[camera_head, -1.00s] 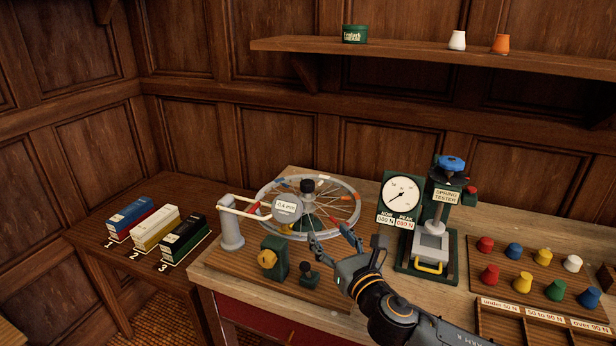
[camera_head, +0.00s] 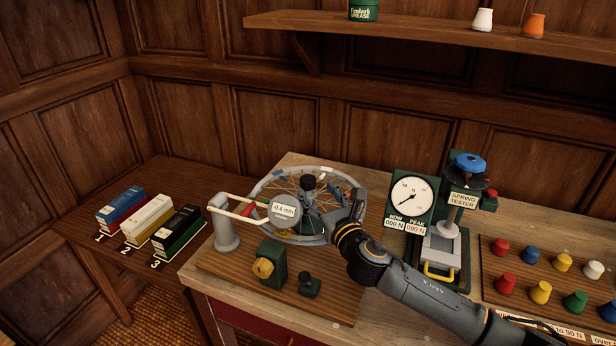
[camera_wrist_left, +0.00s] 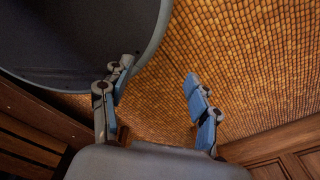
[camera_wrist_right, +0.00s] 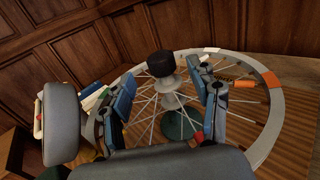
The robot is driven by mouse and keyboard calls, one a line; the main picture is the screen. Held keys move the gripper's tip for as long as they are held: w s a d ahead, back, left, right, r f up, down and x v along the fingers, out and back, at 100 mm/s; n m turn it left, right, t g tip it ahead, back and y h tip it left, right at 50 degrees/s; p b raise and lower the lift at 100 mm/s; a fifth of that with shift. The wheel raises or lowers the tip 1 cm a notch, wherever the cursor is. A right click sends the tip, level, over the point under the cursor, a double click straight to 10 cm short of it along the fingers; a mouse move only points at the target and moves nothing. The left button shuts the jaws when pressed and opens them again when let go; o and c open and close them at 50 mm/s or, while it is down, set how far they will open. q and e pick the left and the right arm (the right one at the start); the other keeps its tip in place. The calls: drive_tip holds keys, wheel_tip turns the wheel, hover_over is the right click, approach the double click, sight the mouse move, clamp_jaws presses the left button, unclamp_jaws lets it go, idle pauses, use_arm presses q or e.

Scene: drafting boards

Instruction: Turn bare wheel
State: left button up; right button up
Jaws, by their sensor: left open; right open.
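The bare spoked wheel (camera_head: 262,186) lies flat on its stand on the bench, with a dark knob (camera_head: 308,183) at its hub. In the right wrist view its grey rim (camera_wrist_right: 264,140) carries orange and white marks. A round gauge (camera_head: 284,209) on a post's arm sits at its near left side and shows a reading near 0.4 mm. My right gripper (camera_wrist_right: 164,75) is open over the wheel, its fingers on either side of the hub knob in that view; contact is unclear. In the head view its fingers are partly hidden. My left gripper (camera_wrist_left: 157,78) is open and empty above the floor.
The spring tester (camera_head: 440,245) and dial (camera_head: 411,193) stand right of the wheel. A green block with a yellow knob (camera_head: 263,268) is in front. Coloured pegs (camera_head: 540,292) fill a board at right. Three boxes (camera_head: 148,222) sit on the left side table.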

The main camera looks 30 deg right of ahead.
sight(311, 184)
drive_tip(key=w, duration=0.5)
drive_tip(key=shift+w+d+p, duration=0.25)
drive_tip(key=shift+w+p, duration=0.05)
drive_tip(key=shift+w, duration=0.55)
use_arm(q)
drive_tip(key=shift+w+d+r, duration=0.2)
drive_tip(key=shift+w+r, duration=0.1)
drive_tip(key=shift+w, duration=0.2)
drive_tip(key=shift+w+d+r, duration=0.15)
drive_tip(key=shift+w+r, duration=0.1)
drive_tip(key=shift+w, duration=0.25)
drive_tip(key=shift+s, duration=0.1)
use_arm(e)
drive_tip(key=shift+c, duration=0.9)
use_arm(q)
drive_tip(key=shift+s, duration=0.25)
use_arm(e)
clamp_jaws()
